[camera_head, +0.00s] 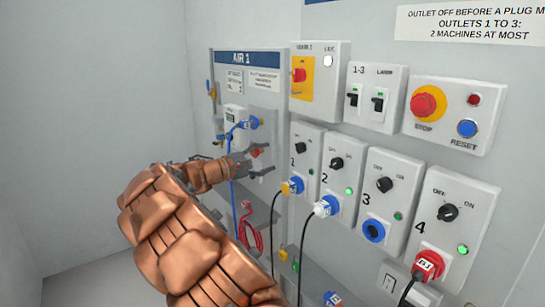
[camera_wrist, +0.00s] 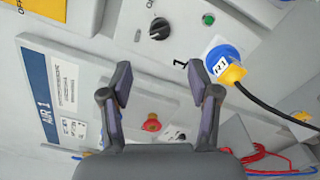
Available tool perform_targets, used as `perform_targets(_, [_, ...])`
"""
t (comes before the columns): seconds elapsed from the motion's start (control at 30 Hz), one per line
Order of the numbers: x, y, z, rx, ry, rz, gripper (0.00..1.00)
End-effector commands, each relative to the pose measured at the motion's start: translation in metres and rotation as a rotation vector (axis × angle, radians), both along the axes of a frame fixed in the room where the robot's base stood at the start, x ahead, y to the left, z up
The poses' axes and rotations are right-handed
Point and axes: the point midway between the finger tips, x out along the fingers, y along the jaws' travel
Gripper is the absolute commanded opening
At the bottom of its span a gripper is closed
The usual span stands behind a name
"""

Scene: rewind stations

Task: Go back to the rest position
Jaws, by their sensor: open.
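My gripper (camera_head: 262,162) is at the end of my copper-coloured arm, in front of the lower right part of the AIR 1 panel (camera_head: 246,58). Its two dark fingers are spread, with nothing between them. In the wrist view my gripper (camera_wrist: 160,82) is also open and empty. Between and beyond its fingers are the grey panel and a red knob (camera_wrist: 151,123). Outlet 1's black rotary switch (camera_wrist: 159,28) lies just past the fingertips. The blue and yellow plug (camera_wrist: 222,62) in outlet 1 is just right of the right finger, with a black cable.
Outlet 2 (camera_head: 340,165) holds a plug and its green lamp is lit. Outlet 3's blue socket (camera_head: 373,230) is empty. Outlet 4 holds a red plug (camera_head: 428,265). A red coiled hose (camera_head: 250,228) hangs below the air panel. The bare wall (camera_head: 90,110) at left is clear.

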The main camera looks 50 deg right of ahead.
Motion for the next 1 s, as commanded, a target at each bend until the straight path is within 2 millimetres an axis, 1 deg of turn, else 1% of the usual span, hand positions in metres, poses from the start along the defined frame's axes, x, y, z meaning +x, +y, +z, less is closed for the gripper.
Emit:
perform_targets(0.67, [-0.001, 0.002, 0.001, 0.003, -0.002, -0.003, 0.61])
perform_targets(0.77, [-0.011, 0.007, 0.005, 0.023, -0.022, -0.016, 0.61])
perform_targets(0.83, [-0.024, 0.015, 0.007, 0.053, -0.046, -0.035, 0.61])
perform_targets(0.93, [-0.049, 0.031, 0.011, 0.118, -0.103, -0.070, 0.61])
perform_targets(1.0, [-0.069, 0.046, 0.009, 0.175, -0.143, -0.096, 0.61])
